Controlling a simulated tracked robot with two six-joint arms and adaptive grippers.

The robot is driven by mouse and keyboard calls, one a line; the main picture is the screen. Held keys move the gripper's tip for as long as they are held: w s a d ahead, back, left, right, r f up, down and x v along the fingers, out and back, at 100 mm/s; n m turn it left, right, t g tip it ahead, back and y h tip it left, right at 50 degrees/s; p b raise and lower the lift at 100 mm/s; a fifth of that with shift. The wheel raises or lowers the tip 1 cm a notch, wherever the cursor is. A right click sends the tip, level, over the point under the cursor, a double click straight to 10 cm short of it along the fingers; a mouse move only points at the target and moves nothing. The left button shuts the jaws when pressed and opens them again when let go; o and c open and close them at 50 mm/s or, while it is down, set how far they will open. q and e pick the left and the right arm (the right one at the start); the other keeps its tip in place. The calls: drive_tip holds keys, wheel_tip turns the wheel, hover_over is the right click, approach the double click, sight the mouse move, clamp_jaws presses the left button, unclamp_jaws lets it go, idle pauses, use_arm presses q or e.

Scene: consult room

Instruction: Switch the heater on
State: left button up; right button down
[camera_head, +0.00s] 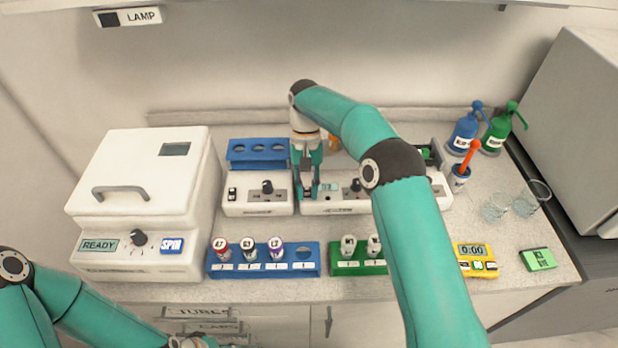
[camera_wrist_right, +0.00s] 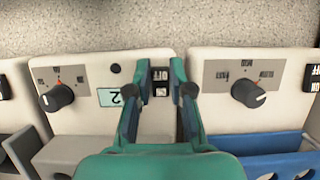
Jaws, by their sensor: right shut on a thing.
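Two low white units with knobs stand side by side on the counter; their front labels are too small to read. The right unit (camera_head: 326,208) has a small display (camera_wrist_right: 112,97), a dark knob (camera_wrist_right: 57,97) and a rocker switch (camera_wrist_right: 161,76) with OFF showing. My right gripper (camera_head: 308,192) points down at this unit's left end. In the wrist view its fingers (camera_wrist_right: 160,92) are at the two sides of the switch, shut on it; the lower part of the switch is partly hidden. My left arm shows at bottom left, its fingers out of view.
The left unit (camera_head: 257,209) has its own switch and knob, with a blue rack (camera_head: 258,152) behind. A white centrifuge (camera_head: 140,180) stands left. Tube racks, blue (camera_head: 306,266) and green (camera_head: 358,268), lie in front. Bottles, glasses and a yellow timer (camera_head: 476,260) are right.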

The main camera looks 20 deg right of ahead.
sight(308, 193)
drive_tip(key=shift+w, duration=0.15)
drive_tip(key=c, duration=1)
unclamp_jaws()
drive_tip(key=shift+c, duration=0.2)
wheel_tip(308, 193, up, 10)
drive_tip(key=shift+f, duration=0.1)
